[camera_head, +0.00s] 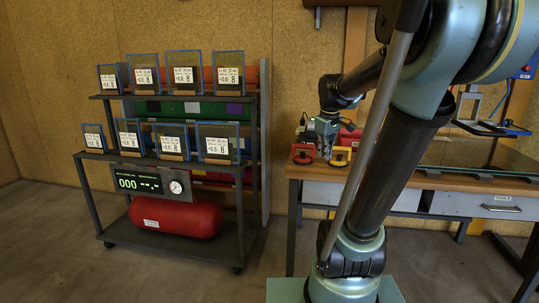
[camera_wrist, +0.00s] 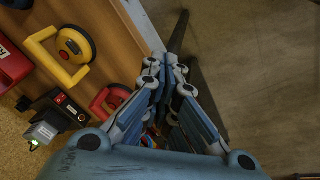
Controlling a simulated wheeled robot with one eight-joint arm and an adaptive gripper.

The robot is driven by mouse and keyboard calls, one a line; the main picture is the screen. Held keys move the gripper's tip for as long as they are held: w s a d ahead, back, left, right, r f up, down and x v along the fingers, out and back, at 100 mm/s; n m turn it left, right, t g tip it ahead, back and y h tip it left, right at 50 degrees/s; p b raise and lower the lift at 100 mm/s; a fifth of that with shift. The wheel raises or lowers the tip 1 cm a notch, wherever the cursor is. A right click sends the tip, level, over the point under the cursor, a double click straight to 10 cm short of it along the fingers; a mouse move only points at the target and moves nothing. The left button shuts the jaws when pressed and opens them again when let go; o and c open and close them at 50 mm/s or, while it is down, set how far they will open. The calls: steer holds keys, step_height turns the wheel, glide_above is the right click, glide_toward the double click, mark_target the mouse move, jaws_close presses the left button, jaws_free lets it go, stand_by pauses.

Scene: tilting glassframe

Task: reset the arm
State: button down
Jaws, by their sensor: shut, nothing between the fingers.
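My gripper (camera_head: 325,137) is in front of the left end of the workbench (camera_head: 426,183) in the head view, at the end of my folded arm. In the wrist view my gripper (camera_wrist: 172,68) has its fingers drawn together at the tips, with nothing held. It is over the bench edge, with bare floor to its right. A red suction cup (camera_head: 303,153) and a yellow suction cup (camera_head: 341,155) are on the bench close to it. In the wrist view the yellow cup (camera_wrist: 70,52) is left of the fingers and the red one (camera_wrist: 110,100) is partly hidden by them.
A shelf cart (camera_head: 246,217) at left holds several small blue-edged frames with labels, a display (camera_head: 139,183) and a red tank (camera_head: 176,217). A small device with a green light (camera_wrist: 47,131) is on the bench. The floor between cart and bench is clear.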

steer(key=s+f+m, duration=0.3)
steer(key=s+f, duration=0.4)
steer(key=s, duration=0.3)
steer(key=s+a+f+m+g, duration=0.1)
steer(key=s+f+m, duration=0.3)
steer(key=s+f, duration=0.4)
steer(key=s, duration=0.3)
steer(key=shift+s+a, duration=0.2)
steer(key=shift+f, duration=0.1)
